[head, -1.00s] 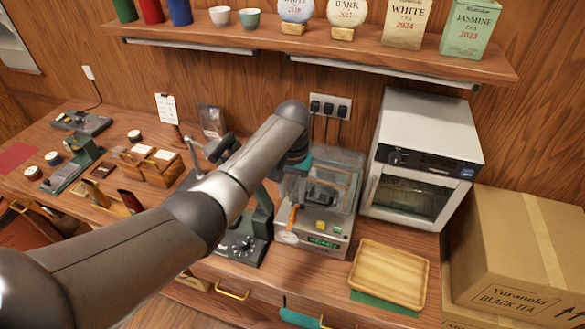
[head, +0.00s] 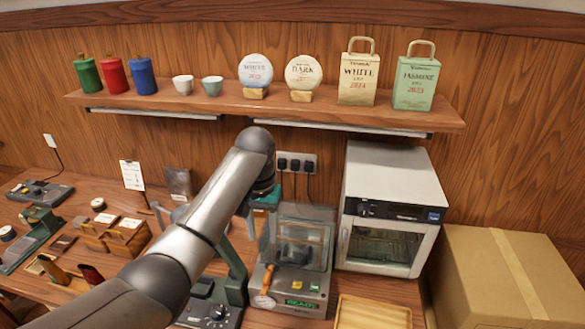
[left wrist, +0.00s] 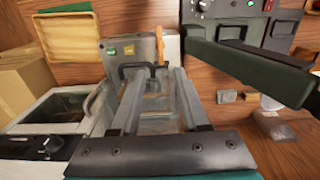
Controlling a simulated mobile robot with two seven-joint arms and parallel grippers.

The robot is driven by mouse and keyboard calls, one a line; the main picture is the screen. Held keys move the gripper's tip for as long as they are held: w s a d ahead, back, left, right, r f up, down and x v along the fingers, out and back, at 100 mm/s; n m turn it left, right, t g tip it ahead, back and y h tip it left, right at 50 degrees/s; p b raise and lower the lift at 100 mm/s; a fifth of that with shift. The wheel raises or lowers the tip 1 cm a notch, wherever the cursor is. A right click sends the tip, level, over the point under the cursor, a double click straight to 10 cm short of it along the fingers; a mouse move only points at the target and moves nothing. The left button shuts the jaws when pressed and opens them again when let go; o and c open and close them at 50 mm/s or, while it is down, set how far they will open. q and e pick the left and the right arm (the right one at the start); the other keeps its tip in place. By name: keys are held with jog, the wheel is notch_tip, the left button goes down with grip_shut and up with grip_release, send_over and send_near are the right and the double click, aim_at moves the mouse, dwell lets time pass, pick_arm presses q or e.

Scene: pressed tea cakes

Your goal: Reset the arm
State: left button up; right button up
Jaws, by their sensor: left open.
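My left arm (head: 195,240) comes in from the lower left of the head view. Its far end hangs over the bench, and a teal part of my left gripper (head: 267,199) shows just behind the sealing-type machine with a clear cover (head: 300,240). The arm hides most of the gripper there. In the left wrist view my left gripper (left wrist: 156,78) has its two fingers apart with nothing held between them. The clear-covered machine (left wrist: 115,48) lies beyond the fingers; I cannot tell whether they touch it. My right gripper is not in view.
A white oven (head: 390,190) stands right of the machine, and a cardboard box (head: 480,280) is further right. A wooden tray (head: 372,314) lies in front. A dark press (head: 235,270) is on the left. A shelf (head: 300,112) with tea goods hangs above.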

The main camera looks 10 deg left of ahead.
pick_arm(q)
jog(key=s+d+f+m+t, duration=0.1)
jog(key=s+d+f+m, duration=0.1)
jog(key=s+f, duration=1)
jog(key=s+a+r+t, duration=0.1)
jog(key=s+a+r, duration=0.1)
jog(key=s, duration=0.7)
jog(key=s+a+r+t, duration=0.2)
jog(key=s, duration=0.6)
notch_tip(320, 180, down, 34)
jog(key=s+g+b, duration=0.2)
jog(key=s+b, duration=0.1)
jog(key=b, duration=0.9)
jog(key=s+f+b, duration=0.3)
jog(key=s+f, duration=0.2)
jog(key=f, duration=0.3)
jog(key=s+a+f+b, duration=0.1)
jog(key=s+f+b, duration=0.3)
jog(key=f, duration=0.4)
jog(key=s+a+f+g+b, duration=0.1)
jog(key=s+f+b, duration=0.3)
jog(key=f, duration=0.5)
jog(key=shift+s+a, duration=0.25)
jog(key=shift+s, duration=0.75)
